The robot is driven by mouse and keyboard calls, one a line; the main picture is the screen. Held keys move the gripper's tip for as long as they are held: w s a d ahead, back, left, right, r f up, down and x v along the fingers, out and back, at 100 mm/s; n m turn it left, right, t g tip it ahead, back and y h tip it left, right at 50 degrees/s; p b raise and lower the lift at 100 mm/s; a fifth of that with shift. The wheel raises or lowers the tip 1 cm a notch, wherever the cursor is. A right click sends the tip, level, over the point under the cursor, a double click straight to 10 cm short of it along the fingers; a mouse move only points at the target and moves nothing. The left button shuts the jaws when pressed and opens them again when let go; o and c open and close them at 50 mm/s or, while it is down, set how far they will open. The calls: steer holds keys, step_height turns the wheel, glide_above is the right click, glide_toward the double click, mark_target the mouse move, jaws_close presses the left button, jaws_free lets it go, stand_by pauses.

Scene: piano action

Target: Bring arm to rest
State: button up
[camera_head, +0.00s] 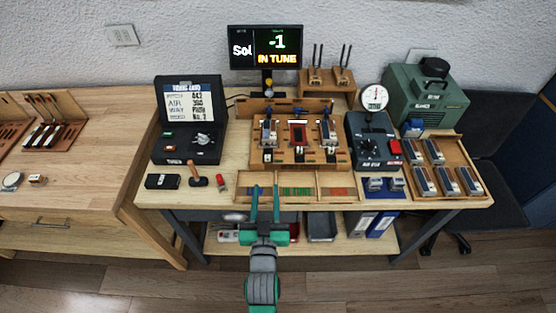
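My gripper (265,192) is at the front edge of the workbench (480,200), in the lower middle of the head view. Its two dark fingers point away from me and stand apart, with nothing visible between them. My arm comes up from the bottom of the picture. The fingers overlap the shallow wooden tray (342,198) at the bench front in this view; I cannot tell whether they touch it. Behind the tray stands the wooden piano action fixture (300,157) with several parts mounted in it.
A black case (188,145), a small hammer (197,177) and a black box (162,181) are at left. A gauge unit (374,145), a green machine (425,95) and a tray of modules (468,153) are at right. Floor before the bench is clear.

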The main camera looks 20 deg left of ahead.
steer(key=s+d+f+m+h, duration=0.2)
steer(key=s+d+f+h, duration=0.3)
steer(key=s+d, duration=0.85)
steer(key=s+d+m, duration=0.1)
steer(key=s+d, duration=0.2)
steer(key=s, duration=0.4)
steer(key=s+d+m+g+h, duration=0.1)
steer(key=s+d, duration=0.2)
steer(key=s, duration=0.4)
steer(key=shift+s+r, duration=0.4)
steer(key=shift+r, duration=0.05)
